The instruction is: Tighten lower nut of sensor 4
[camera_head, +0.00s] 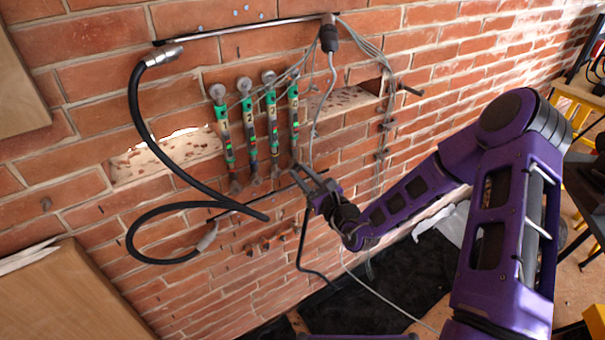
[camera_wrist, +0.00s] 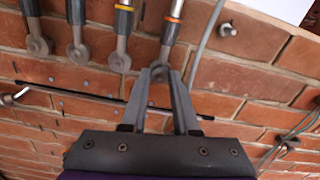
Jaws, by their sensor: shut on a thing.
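Several green-and-white rod sensors stand side by side on the brick wall. The rightmost sensor (camera_head: 294,105) has an orange band above its grey lower end in the wrist view (camera_wrist: 172,20). I cannot read its number clearly. My gripper (camera_head: 308,172) is at the foot of this sensor. In the wrist view my gripper (camera_wrist: 160,78) has its two fingers closed around the round grey lower nut (camera_wrist: 159,71), with the fingers on either side. The nut's lower part is partly hidden between the fingers. The other sensors' lower nuts (camera_wrist: 119,61) are free, to the left.
A thick black hose (camera_head: 135,105) loops to the left of the sensors. A thin dark bar (camera_head: 265,200) runs along the wall below the nuts. Grey cables (camera_head: 385,110) hang at the right, and bolts (camera_wrist: 227,29) stick out from the wall.

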